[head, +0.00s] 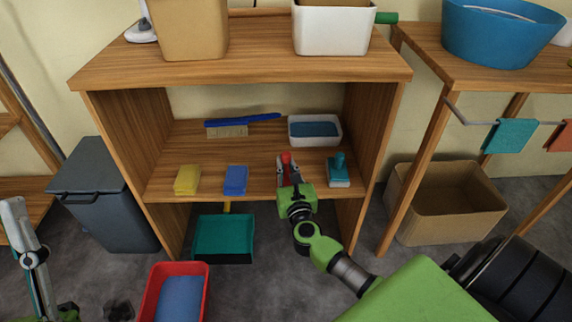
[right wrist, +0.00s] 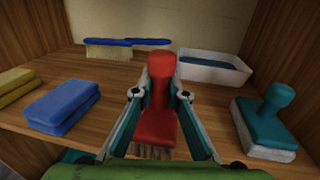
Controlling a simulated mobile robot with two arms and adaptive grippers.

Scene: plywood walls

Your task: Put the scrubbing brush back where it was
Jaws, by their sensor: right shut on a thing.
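The scrubbing brush has a red body with an upright red handle (right wrist: 158,90) and pale bristles under it. In the head view it shows as a small red shape (head: 286,160) at the shelf's front. My right gripper (head: 284,172) is shut on it; in the right wrist view the fingers (right wrist: 158,98) flank the brush. It is upright over the shelf board (head: 262,180), between a blue sponge and a teal knob-handled scrubber. I cannot tell whether its bristles touch the board. Part of my left gripper (head: 40,265) shows at the lower left; its jaw state is unclear.
The blue sponge (head: 236,180) and a yellow sponge (head: 187,180) lie left of the brush. The teal scrubber (head: 338,172) stands to the right. A long blue brush (head: 228,129) and a white tray (head: 330,139) are behind. Side panels (head: 372,130) bound the shelf.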

